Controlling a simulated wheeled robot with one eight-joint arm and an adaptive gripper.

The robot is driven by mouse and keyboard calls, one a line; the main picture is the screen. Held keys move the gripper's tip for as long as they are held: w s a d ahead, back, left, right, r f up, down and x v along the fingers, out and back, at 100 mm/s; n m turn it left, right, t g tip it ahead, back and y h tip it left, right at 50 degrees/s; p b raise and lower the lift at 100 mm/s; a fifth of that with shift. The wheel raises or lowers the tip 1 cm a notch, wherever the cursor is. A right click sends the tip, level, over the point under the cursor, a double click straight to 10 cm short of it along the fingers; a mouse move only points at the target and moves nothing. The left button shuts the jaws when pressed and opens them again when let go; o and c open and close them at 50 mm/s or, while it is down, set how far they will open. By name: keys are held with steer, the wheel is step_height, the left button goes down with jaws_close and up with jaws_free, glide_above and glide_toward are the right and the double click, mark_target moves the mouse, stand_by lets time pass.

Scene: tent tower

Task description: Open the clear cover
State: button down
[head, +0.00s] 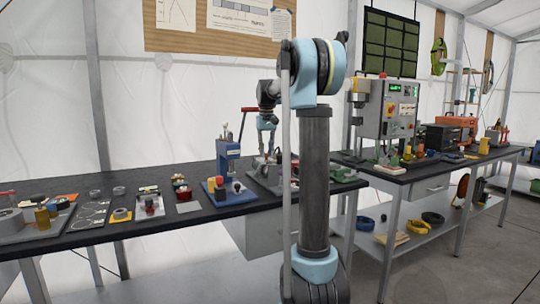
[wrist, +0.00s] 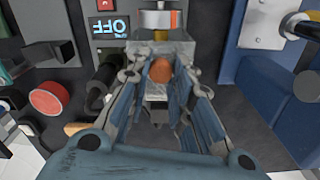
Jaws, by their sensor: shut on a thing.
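My gripper (wrist: 160,75) fills the middle of the wrist view. Its fingers close in on both sides of a small orange round knob (wrist: 160,69), in front of a grey block (wrist: 184,48). The exact contact is partly hidden by the fingers. I cannot make out the outline of a clear cover or tell whether it is open. In the head view my gripper (head: 265,149) points down over the bench, just right of a blue press (head: 228,158); the thing it holds is too small to see there.
An upside-down "OFF" display (wrist: 111,25) is beyond the fingers. A red round button (wrist: 50,98) is at left, a blue panel (wrist: 267,85) at right. The black bench (head: 100,220) holds several tools and trays. A grey machine (head: 388,108) stands on the right bench.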

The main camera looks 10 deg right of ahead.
steer(key=shift+w+a, duration=0.2)
steer(key=shift+w, duration=0.5)
steer(key=c, duration=1.4)
jaws_free()
steer(key=shift+r, duration=0.15)
step_height(320, 180, up, 12)
steer(key=shift+f, duration=0.2)
